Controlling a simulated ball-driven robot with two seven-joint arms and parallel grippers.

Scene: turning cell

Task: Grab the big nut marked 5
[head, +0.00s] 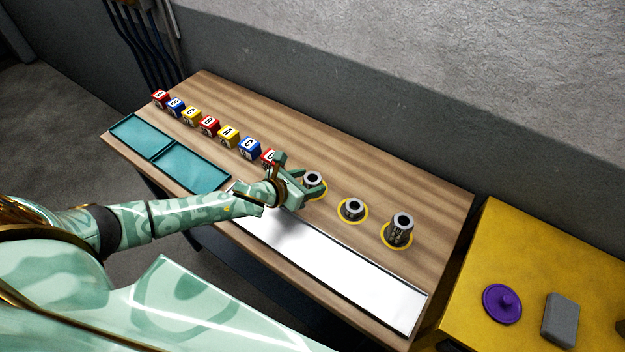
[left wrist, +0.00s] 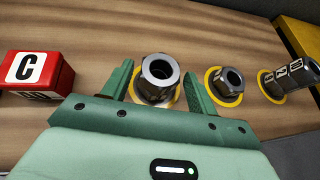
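A big dark hex nut (head: 313,179) stands on a yellow ring at the left end of a row of three nut spots. In the left wrist view this nut (left wrist: 159,72) stands between my fingers; I cannot read a 5 on it. My left gripper (head: 301,186) is open, with one finger on each side of this nut; whether they touch it is unclear. A smaller nut (head: 353,208) sits on the middle ring. A taller marked nut or stack (head: 401,229) stands on the right ring. My right gripper is out of view.
Several red, blue and yellow lettered cubes (head: 229,136) line the bench (head: 330,150) to the left. Teal trays (head: 142,135) and a white strip (head: 340,265) lie along the front. A yellow table (head: 540,250) on the right holds a purple lid (head: 501,303) and a grey block (head: 560,318).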

